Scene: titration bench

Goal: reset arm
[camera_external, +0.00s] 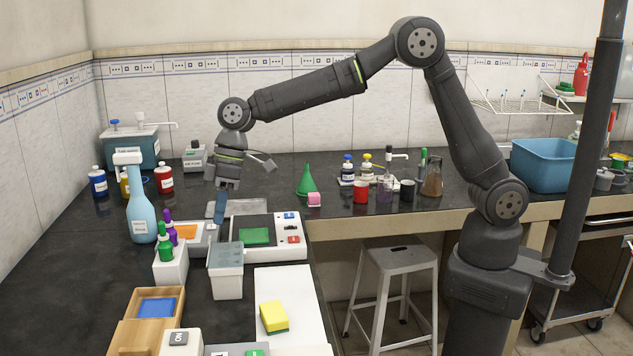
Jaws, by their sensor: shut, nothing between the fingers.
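My gripper (221,207) points down at the end of my arm, which reaches left across the bench corner. It is shut with nothing visible held. It hangs above the left bench, near a grey flat piece and the back left of a white device with a green pad (255,236). Whether the fingertips touch anything below cannot be told from this view.
A light blue spray bottle (141,215), dropper bottles (165,243) and a grey-white container (225,272) stand close by. A yellow sponge (273,317) lies in front.

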